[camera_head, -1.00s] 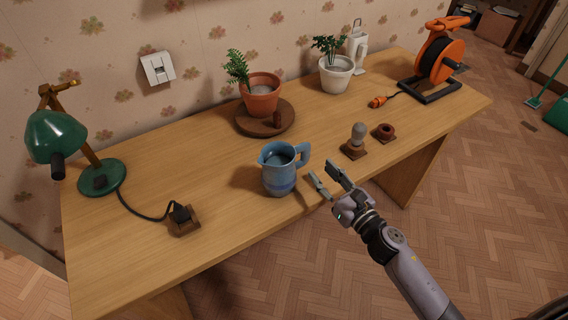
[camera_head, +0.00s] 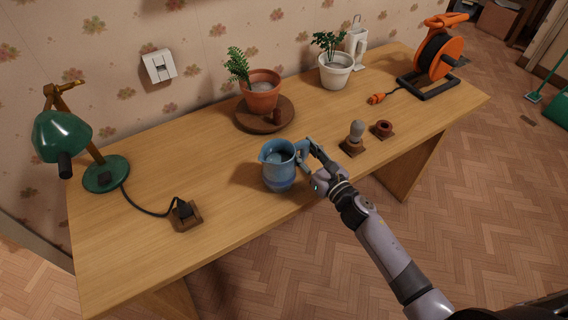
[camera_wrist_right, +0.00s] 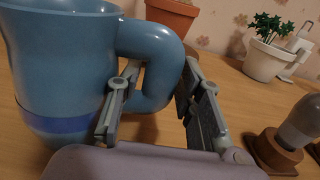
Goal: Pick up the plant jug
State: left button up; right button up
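The blue jug (camera_head: 278,173) stands upright near the front edge of the wooden desk, its handle to the right. In the right wrist view the jug (camera_wrist_right: 62,70) fills the left side, and its handle (camera_wrist_right: 160,50) curves out toward the fingers. My right gripper (camera_head: 308,158) is at the handle. In the wrist view its fingers (camera_wrist_right: 160,100) are spread, one on each side of the handle, with the left finger passing into the handle's opening. I cannot tell whether either finger touches it. My left gripper is not in view.
The wooden desk (camera_head: 225,180) also holds a green lamp (camera_head: 105,174), a terracotta pot (camera_head: 261,95), a white pot (camera_head: 336,74), an orange cable reel (camera_head: 437,60), a grey-topped stamp-like object (camera_head: 356,133) and a small brown ring piece (camera_head: 382,129).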

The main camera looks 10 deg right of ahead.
grip_shut()
dwell(0.7)
jog(key=shift+r, duration=0.1)
